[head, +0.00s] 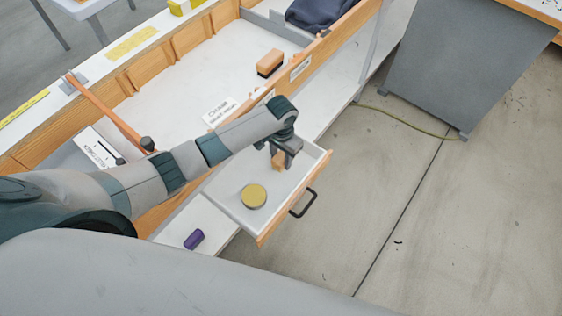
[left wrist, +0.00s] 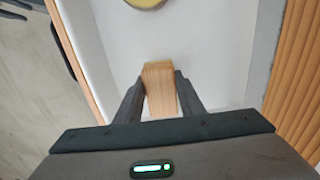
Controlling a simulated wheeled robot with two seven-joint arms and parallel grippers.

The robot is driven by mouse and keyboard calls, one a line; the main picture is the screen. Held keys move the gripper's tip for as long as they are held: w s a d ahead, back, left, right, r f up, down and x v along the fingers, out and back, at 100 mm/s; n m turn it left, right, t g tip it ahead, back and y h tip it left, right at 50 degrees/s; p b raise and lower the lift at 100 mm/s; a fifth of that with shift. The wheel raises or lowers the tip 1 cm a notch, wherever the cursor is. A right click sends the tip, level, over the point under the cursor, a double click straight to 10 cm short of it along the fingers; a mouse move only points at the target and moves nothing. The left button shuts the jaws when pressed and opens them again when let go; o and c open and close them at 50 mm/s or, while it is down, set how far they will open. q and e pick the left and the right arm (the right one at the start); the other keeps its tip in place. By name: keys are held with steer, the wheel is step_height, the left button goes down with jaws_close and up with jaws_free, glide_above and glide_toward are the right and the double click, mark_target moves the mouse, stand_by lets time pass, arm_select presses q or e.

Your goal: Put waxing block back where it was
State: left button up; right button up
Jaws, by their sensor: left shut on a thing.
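A light wooden block, which looks like the waxing block (head: 278,163), is between the fingers of my left gripper (head: 281,152). The left wrist view shows the fingers of the gripper (left wrist: 160,82) shut on both sides of the block (left wrist: 161,92). The gripper and block are within the far part of an open white drawer (head: 228,188) with a wooden front. I cannot tell whether the block touches the drawer floor. A round yellow tin (head: 253,196) sits in the drawer, nearer to me than the block. My right gripper is out of view.
The drawer has a black handle (head: 302,203) on its front. A purple block (head: 194,239) lies on a white surface beside the drawer. A brown block with a dark base (head: 270,62) rests on the white worktop (head: 205,78). A grey cabinet (head: 455,60) stands at upper right.

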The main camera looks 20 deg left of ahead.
mark_target(281, 163)
arm_select(q)
steer(key=shift+f, duration=1.35)
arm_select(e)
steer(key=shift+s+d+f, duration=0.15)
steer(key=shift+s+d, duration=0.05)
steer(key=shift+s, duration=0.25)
arm_select(q)
steer(key=shift+f, duration=0.2)
steer(key=o, duration=1)
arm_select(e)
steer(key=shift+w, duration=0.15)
arm_select(q)
steer(key=shift+r, duration=0.3)
